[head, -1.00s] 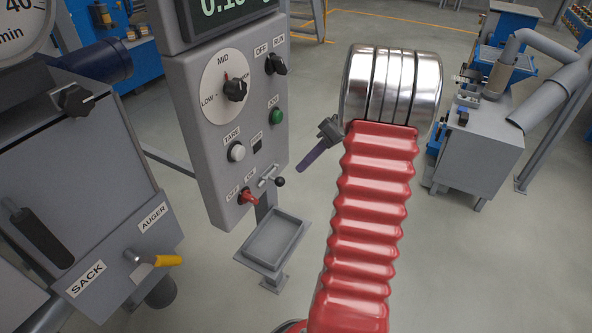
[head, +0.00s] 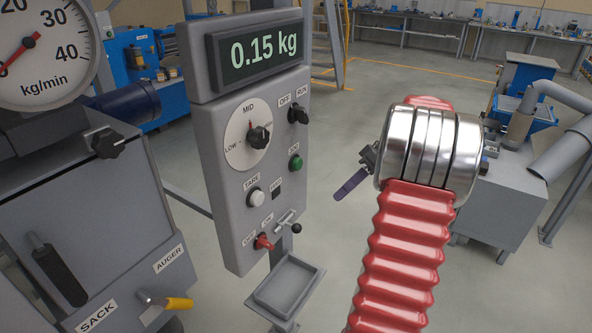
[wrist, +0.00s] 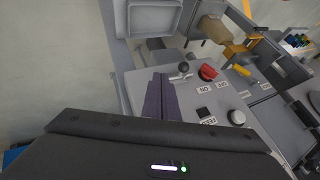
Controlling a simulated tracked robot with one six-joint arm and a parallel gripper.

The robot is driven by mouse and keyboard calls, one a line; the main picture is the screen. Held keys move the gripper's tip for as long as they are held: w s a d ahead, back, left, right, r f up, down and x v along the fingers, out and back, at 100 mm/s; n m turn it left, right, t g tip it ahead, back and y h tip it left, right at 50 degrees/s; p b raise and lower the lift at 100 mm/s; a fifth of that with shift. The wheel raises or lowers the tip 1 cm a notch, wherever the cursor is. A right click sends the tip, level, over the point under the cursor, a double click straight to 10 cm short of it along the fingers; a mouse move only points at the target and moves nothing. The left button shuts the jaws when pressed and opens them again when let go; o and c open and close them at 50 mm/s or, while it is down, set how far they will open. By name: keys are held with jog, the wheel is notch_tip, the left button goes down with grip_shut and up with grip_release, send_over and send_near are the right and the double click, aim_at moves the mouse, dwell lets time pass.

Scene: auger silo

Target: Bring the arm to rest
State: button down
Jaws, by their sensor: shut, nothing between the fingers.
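My arm, a red ribbed sleeve with a shiny metal joint, rises at the right of the head view. My gripper (head: 346,190) pokes out to the left behind that joint, its dark purple fingers pointing down and left. They are together and empty, in the air right of the control panel (head: 222,187), with a gap between in the head view. In the wrist view the closed fingers (wrist: 161,97) stand out over the dark gripper body, with the panel's switches beyond and to the right. Much of the wrist is hidden behind the joint.
The panel display (head: 256,49) reads 0.15 kg; its dial (head: 259,138) points near MID. A small grey tray (head: 287,287) sits low beside the panel. A grey machine with a yellow-handled lever (head: 178,304) stands left. Another machine (head: 508,190) stands right behind my arm. Open floor lies between.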

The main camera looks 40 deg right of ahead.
dwell(0.3)
jog(key=s+a+f+m+g+h, duration=0.2)
jog(key=s+a+f+m+h, duration=0.15)
jog(key=a+m, duration=0.35)
jog(key=s+a+r+n+t+h, duration=0.1)
jog(key=a+r, duration=0.2)
jog(key=a, duration=0.8)
jog(key=s+a+r+n+t+h, duration=0.1)
jog(key=s+a+r+n, duration=0.1)
jog(key=a, duration=0.9)
jog(key=s+a+r+n+t+h, duration=0.1)
jog(key=s+a+r, duration=0.1)
jog(key=a, duration=0.9)
jog(key=shift+a+r+n, duration=0.3)
jog(key=shift+a+r, duration=0.05)
jog(key=shift+r, duration=0.55)
